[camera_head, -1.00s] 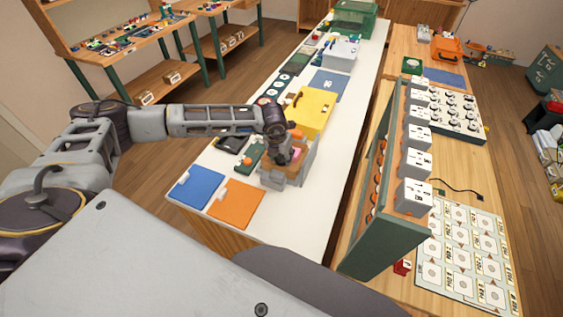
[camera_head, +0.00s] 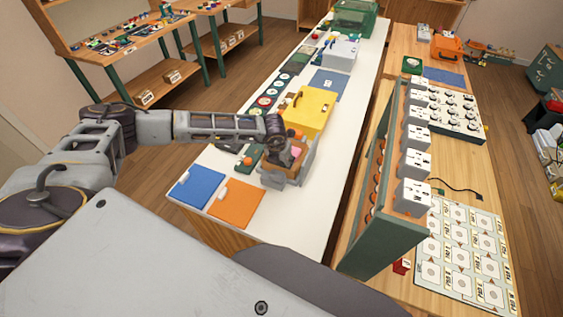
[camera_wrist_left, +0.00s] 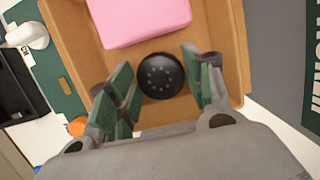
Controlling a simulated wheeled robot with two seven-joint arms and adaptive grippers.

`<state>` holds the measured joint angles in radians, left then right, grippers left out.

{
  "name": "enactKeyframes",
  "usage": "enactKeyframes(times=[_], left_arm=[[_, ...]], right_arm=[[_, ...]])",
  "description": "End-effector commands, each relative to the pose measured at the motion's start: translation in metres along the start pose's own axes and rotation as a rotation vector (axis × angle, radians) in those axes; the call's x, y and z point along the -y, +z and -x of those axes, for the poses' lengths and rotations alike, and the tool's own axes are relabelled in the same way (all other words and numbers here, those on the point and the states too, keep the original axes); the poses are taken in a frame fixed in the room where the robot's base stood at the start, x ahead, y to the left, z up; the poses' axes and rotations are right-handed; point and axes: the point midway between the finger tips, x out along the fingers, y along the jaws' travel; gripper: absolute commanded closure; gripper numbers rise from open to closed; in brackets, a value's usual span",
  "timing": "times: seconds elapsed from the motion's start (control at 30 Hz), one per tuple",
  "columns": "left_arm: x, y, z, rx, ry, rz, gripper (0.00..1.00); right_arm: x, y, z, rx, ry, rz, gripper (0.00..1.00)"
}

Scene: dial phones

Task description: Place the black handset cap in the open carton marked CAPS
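The black handset cap (camera_wrist_left: 160,76), round with small holes, shows in the left wrist view inside a brown open carton (camera_wrist_left: 226,55). A pink block (camera_wrist_left: 140,20) is beside it in the carton. My left gripper (camera_wrist_left: 164,88) has a green-padded finger on each side of the cap; the fingers are apart, with a visible gap on the right side. In the head view my left gripper (camera_head: 290,167) is at the carton, partly covering it. Its marking is not visible. My right gripper is out of view.
Orange (camera_head: 236,204) and blue (camera_head: 196,187) mats lie at the table's near end. A yellow case (camera_head: 308,110) stands just behind the carton. A tall green rack (camera_head: 376,215) with white boxes stands to the right. The white tabletop right of the carton is clear.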

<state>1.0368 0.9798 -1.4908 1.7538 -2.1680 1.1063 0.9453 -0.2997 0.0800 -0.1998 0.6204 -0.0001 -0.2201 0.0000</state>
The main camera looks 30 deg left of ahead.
Motion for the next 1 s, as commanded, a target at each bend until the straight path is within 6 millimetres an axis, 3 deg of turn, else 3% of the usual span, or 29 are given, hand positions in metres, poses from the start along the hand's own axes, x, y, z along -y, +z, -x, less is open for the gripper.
enactKeyframes(times=[0.1, 0.57, 0.77, 1.0], left_arm=[[0.0, 0.0, 0.0, 0.0, 0.0, 0.0, 0.33], [0.0, 0.001, 0.002, 0.001, 0.0, 0.0, 0.33], [0.0, 0.001, 0.017, 0.002, -0.002, 0.001, 0.33], [-0.001, 0.001, 0.047, 0.002, -0.001, 0.001, 0.33]], right_arm=[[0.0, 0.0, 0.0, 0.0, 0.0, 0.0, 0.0], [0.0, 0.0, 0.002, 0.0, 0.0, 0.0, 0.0], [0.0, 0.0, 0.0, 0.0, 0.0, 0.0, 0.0], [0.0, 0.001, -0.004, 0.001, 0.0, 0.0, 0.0]])
